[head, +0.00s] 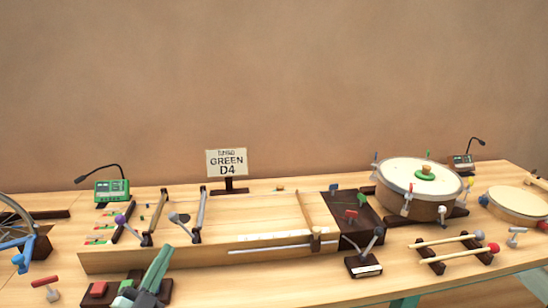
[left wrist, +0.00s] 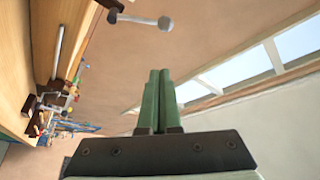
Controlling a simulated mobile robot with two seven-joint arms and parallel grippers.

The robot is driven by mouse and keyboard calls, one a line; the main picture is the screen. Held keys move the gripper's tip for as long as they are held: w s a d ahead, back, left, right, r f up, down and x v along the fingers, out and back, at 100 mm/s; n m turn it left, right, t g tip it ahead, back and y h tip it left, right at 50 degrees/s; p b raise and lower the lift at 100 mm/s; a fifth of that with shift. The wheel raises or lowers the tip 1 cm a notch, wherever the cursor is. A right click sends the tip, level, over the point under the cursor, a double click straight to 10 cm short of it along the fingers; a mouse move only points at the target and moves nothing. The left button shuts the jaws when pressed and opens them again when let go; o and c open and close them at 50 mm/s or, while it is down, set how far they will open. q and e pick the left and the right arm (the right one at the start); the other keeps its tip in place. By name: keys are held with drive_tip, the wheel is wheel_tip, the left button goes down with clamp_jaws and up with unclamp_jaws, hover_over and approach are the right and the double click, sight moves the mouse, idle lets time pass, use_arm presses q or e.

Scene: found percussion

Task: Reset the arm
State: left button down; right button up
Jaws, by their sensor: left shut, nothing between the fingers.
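My left gripper (head: 160,258) shows at the bottom left of the head view, with green fingers pointing up. It is in front of the long wooden box instrument (head: 200,259) and overlaps its front edge in the picture. In the left wrist view, the two green fingers (left wrist: 159,76) lie side by side, shut, with nothing held between them. The fingers point at the plain wall there, and a grey-headed lever (left wrist: 138,19) shows beyond them. I see no right gripper in either view.
A sign reading GREEN D4 (head: 227,163) stands behind the box. A drum (head: 420,178), mallets on a rack (head: 455,256) and a smaller drum (head: 518,204) stand right. A green device (head: 112,190) and a spoked wheel (head: 12,222) are left. Red and green blocks sit near my gripper.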

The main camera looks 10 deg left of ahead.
use_arm(q)
drive_tip(key=s+d+f+n+g+p, duration=0.4)
drive_tip(key=s+d+f+g, duration=0.2)
drive_tip(key=s+f, duration=0.4)
drive_tip(key=s+d+f+n+g+p, duration=0.4)
drive_tip(key=s+d+f+g+p, duration=0.1)
drive_tip(key=s+f, duration=0.6)
drive_tip(key=shift+d+n+g, duration=0.4)
drive_tip(key=shift+d+g, duration=0.3)
use_arm(e)
wheel_tip(320, 180, up, 7)
drive_tip(key=s+d+h, duration=0.1)
drive_tip(key=d, duration=0.1)
drive_tip(key=shift+s+d+r, duration=0.15)
drive_tip(key=shift+s+d, duration=0.1)
drive_tip(key=shift+d, duration=0.05)
drive_tip(key=shift+w+r, duration=0.1)
